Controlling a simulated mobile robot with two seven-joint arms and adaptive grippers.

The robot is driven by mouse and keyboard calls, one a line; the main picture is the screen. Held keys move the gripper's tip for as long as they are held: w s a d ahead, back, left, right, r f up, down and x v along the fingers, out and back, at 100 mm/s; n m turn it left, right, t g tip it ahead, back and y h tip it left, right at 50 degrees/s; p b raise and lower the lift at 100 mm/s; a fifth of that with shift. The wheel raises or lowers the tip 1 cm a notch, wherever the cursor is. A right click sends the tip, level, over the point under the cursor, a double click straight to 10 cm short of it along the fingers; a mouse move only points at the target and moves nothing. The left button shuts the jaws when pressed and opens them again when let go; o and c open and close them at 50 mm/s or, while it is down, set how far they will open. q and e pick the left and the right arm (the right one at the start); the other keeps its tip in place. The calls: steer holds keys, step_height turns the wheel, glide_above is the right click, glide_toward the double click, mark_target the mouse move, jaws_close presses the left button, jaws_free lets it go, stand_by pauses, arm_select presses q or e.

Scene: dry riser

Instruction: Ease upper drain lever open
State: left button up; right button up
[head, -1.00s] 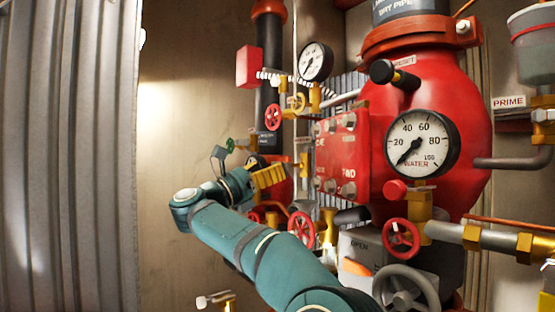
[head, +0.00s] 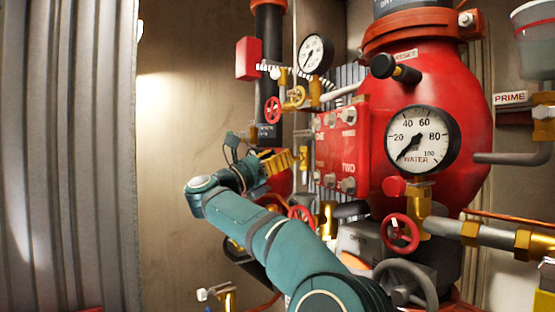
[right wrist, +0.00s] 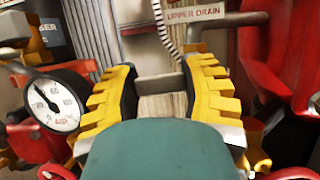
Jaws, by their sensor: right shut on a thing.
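My right gripper (head: 284,160), with yellow fingers on a teal arm, is in the middle left of the head view. In the right wrist view its black-padded fingers (right wrist: 161,88) close on a short grey bar (right wrist: 161,83), which looks like the upper drain lever, lying crosswise between the pads. The white UPPER DRAIN label (right wrist: 195,14) is just above and right of it. The lever cannot be made out in the head view, where the gripper covers that spot. My left gripper is not in view.
An air gauge (right wrist: 54,103) is close to the left finger. The red annunciator box (head: 342,150) is right of the gripper, near a large water gauge (head: 420,140). A red handwheel (head: 400,233) stands lower right. The bare wall (head: 180,130) to the left is clear.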

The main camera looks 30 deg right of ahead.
steer(key=n+b, duration=0.1)
steer(key=f+n+t+b, duration=0.1)
steer(key=n+b, duration=0.1)
steer(key=shift+s+f+t, duration=0.1)
steer(key=shift+f+t, duration=0.05)
steer(key=shift+t, duration=0.15)
steer(key=shift+f+n+t+y+b, duration=0.1)
steer(key=shift+n+t+y+b, duration=0.25)
steer(key=shift+n, duration=0.5)
steer(key=shift+f+n+t+y+b, duration=0.1)
steer(key=shift+n+t+b, duration=0.15)
steer(key=shift+n+t, duration=0.45)
steer(key=o, duration=1.2)
steer(key=shift+r+g, duration=0.1)
steer(key=shift+g, duration=0.25)
steer(key=shift+a, duration=0.15)
steer(key=v, duration=1.1)
steer(key=shift+s+a+f, duration=0.2)
steer(key=shift+a+f, duration=0.05)
steer(key=shift+a, duration=0.1)
